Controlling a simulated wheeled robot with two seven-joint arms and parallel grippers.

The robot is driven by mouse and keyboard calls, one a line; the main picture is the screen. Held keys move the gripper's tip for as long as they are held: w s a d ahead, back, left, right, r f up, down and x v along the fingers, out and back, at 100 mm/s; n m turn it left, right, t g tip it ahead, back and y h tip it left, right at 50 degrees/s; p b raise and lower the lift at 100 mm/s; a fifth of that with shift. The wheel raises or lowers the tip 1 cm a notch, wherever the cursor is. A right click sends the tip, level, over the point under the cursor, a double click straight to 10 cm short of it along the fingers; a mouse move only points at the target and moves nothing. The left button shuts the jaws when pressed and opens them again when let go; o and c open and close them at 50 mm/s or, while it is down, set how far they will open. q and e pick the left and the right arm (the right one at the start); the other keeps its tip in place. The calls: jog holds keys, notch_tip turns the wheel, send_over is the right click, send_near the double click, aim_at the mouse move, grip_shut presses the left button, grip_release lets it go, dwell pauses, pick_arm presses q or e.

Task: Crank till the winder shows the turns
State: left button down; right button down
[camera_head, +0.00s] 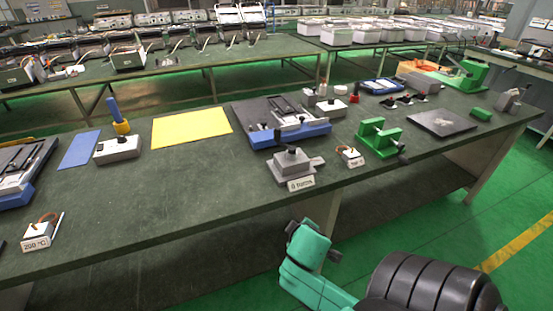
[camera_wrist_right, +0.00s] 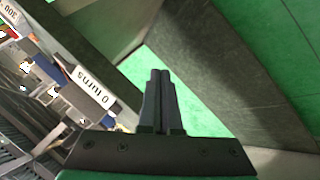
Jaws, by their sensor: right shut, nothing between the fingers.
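The winder (camera_head: 292,167) is a grey stepped block with a dark knob on top, near the front edge of the bench. A white sign (camera_head: 301,184) at its front reads "0 turns"; the same sign shows upside down in the right wrist view (camera_wrist_right: 92,88). A grey bar sticks out at the winder's right; I cannot tell whether it is the crank. My right gripper (camera_wrist_right: 160,75) is shut and empty. In the head view its green wrist (camera_head: 310,245) is in front of the bench, apart from the winder. My left gripper is not in view.
The dark bench top (camera_head: 190,187) has clear room left of the winder. A blue-based fixture (camera_head: 290,137) stands behind it. A small "°C" block (camera_head: 350,156) and a green device with a handle (camera_head: 378,138) stand to its right.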

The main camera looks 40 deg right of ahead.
jog(key=w+d+r+n+t+h, duration=0.1)
jog(key=w+r+n+t, duration=0.4)
jog(key=r+n, duration=0.15)
jog(key=w+d+r+n+t, duration=0.1)
jog(key=w+r+n+t, duration=0.4)
jog(key=r, duration=0.3)
jog(key=shift+m+h, duration=0.3)
jog(key=shift+m, duration=0.05)
jog(key=w+d, duration=0.2)
jog(key=w, duration=0.1)
jog(key=w+d+p, duration=0.1)
jog(key=w+d, duration=0.2)
jog(key=w, duration=0.1)
jog(key=w+d+p, duration=0.1)
jog(key=w+d, duration=0.1)
jog(key=w, duration=0.1)
jog(key=shift+w+d+r, duration=0.1)
jog(key=shift+w+d, duration=0.05)
jog(key=shift+d, duration=0.25)
jog(key=shift+w+d+m+g+h, duration=0.1)
jog(key=shift+w+m+g+h, duration=0.1)
jog(key=shift+m+h, duration=0.25)
jog(key=shift+w+m+g+h, duration=0.1)
jog(key=shift+m+g+h, duration=0.15)
jog(key=shift+h, duration=0.3)
